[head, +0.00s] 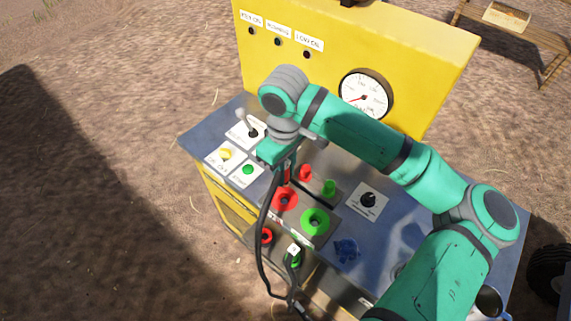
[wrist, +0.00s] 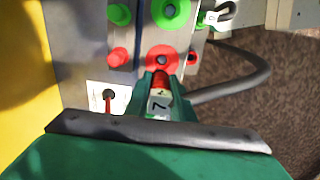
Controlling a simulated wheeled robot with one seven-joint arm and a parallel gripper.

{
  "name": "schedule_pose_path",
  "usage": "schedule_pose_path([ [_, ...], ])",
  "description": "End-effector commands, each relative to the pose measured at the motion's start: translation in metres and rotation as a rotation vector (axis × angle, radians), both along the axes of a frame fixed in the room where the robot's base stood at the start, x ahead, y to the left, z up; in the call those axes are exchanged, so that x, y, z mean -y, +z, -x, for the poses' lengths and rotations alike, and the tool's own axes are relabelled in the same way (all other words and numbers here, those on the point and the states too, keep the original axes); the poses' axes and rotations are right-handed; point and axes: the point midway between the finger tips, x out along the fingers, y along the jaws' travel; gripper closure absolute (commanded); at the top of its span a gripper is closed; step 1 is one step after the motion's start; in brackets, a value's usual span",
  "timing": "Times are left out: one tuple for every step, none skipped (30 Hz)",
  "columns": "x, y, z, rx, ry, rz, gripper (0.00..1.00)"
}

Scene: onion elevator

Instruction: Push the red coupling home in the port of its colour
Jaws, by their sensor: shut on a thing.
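My gripper (wrist: 159,92) is shut on the red coupling (wrist: 160,82), which has a red ring and a pale body with a dark mark like a 7. In the head view the coupling (head: 287,174) hangs from the jaws, pointing down, just above or at the red port (head: 285,200). In the wrist view the red port's flange (wrist: 161,60) lies just ahead of the coupling's red end. Whether the tip has entered the port's hole cannot be told. A black hose (head: 262,225) trails from the gripper down the console's front.
The green port (head: 315,222) is beside the red one. Red (head: 305,172) and green (head: 330,187) knobs stand behind. A lower red fitting (head: 266,236) and a green-ended coupling (head: 294,256) are on the front face. A lever (head: 247,128), switches and a blue handwheel (head: 346,250) are nearby.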

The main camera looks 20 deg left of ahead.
Motion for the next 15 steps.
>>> schedule_pose_path([
  [0.001, -0.004, 0.000, 0.000, -0.003, 0.000, 1.00],
  [0.002, -0.006, 0.000, 0.000, -0.003, 0.001, 1.00],
  [0.002, -0.009, 0.000, -0.002, -0.003, 0.002, 1.00],
  [0.002, -0.012, 0.000, -0.002, -0.003, 0.002, 1.00],
  [0.002, -0.015, 0.000, -0.001, -0.003, 0.001, 1.00],
  [0.001, -0.018, 0.000, -0.001, -0.003, 0.001, 1.00],
  [0.001, -0.021, 0.000, -0.001, -0.002, 0.001, 1.00],
  [0.001, -0.023, 0.000, -0.002, -0.002, 0.002, 1.00],
  [0.001, -0.027, 0.000, -0.001, -0.001, 0.002, 1.00],
  [0.001, -0.029, 0.000, -0.001, -0.001, 0.001, 1.00],
  [0.000, -0.032, 0.000, -0.001, 0.000, 0.001, 1.00],
  [0.000, -0.035, 0.001, -0.002, 0.000, 0.000, 1.00],
  [0.000, -0.038, 0.001, -0.003, 0.001, -0.001, 1.00],
  [-0.001, -0.040, 0.001, -0.003, 0.002, -0.001, 1.00],
  [-0.001, -0.043, 0.001, -0.002, 0.002, -0.001, 1.00],
])
